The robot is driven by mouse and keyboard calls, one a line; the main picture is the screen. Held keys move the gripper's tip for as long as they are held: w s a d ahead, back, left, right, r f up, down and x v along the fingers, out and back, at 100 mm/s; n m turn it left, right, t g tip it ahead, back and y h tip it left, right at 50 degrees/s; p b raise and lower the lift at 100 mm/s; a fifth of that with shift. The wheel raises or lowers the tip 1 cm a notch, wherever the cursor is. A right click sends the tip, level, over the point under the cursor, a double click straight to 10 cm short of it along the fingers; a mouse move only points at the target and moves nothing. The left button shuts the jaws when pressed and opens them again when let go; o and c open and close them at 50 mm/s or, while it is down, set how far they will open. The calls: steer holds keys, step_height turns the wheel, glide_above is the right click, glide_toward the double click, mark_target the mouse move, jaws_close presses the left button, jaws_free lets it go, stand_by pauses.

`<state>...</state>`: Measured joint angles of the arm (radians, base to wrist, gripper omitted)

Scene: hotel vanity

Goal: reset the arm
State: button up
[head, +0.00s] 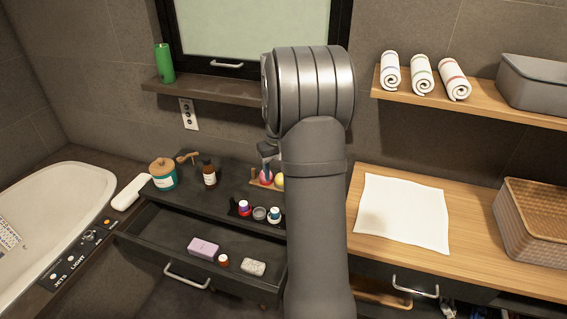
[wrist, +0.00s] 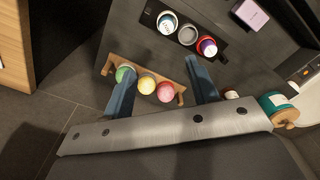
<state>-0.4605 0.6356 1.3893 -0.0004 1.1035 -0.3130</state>
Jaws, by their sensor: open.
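My gripper (wrist: 162,95) is open in the wrist view, its two blue-grey fingers spread wide above the dark vanity top. Between and below the fingers is a small wooden rack (wrist: 181,97) with a green ball (wrist: 125,74), a yellow ball (wrist: 147,84) and a pink ball (wrist: 169,91). The left finger overlaps the green ball in the picture; I cannot tell whether they touch. Nothing shows held in the jaws. In the head view my arm rises through the middle and hides part of the rack (head: 254,176) and most of my gripper.
A dark tray (wrist: 221,53) with small jars lies by the rack. An open drawer (head: 150,232) holds a purple box (head: 203,248), a small jar and a speckled block. A teal jar (head: 163,175) and brown bottle (head: 209,173) stand behind. A white cloth (head: 401,212) and wicker basket (head: 535,222) are right.

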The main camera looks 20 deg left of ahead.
step_height(320, 180, down, 17)
steer(key=shift+w+f, duration=0.1)
steer(key=shift+f, duration=0.1)
stand_by(0.4)
stand_by(0.8)
